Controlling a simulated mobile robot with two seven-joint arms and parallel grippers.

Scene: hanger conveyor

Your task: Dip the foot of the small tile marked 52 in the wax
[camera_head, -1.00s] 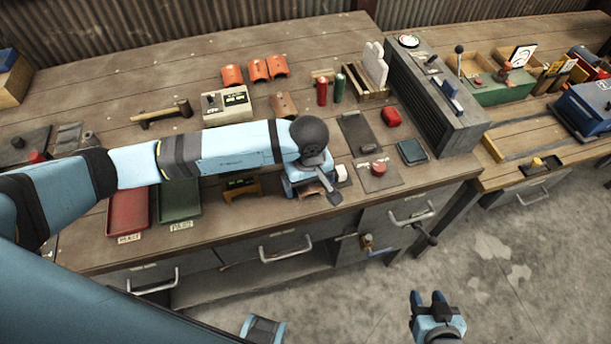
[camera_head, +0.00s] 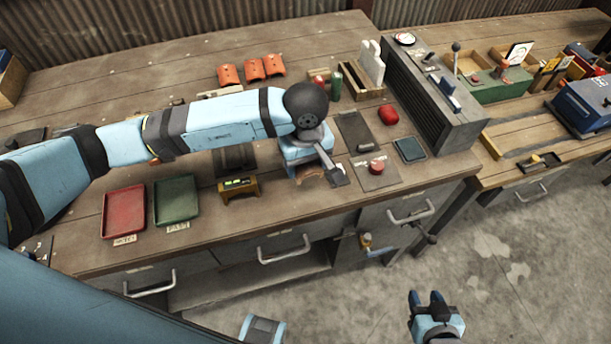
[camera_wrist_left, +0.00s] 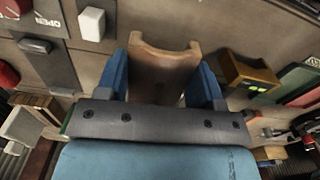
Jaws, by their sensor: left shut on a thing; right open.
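My left gripper (camera_head: 307,165) is shut on a tan, curved tile and hangs over the front middle of the bench. The tile (camera_wrist_left: 163,72) sits between the blue fingers in the left wrist view; only its lower edge (camera_head: 311,171) shows below the gripper in the head view. No number can be read on it. My right gripper (camera_head: 427,300) is open and empty, over the floor in front of the bench. I cannot make out which thing holds the wax. A yellow-brown stand (camera_head: 239,188) with a small display is left of the held tile.
A red tray (camera_head: 124,212) and a green tray (camera_head: 176,200) lie at the front left. Several orange tiles (camera_head: 252,69) lie at the back. A red button plate (camera_head: 377,170) is right of the gripper. A tall grey machine (camera_head: 436,95) stands at the right.

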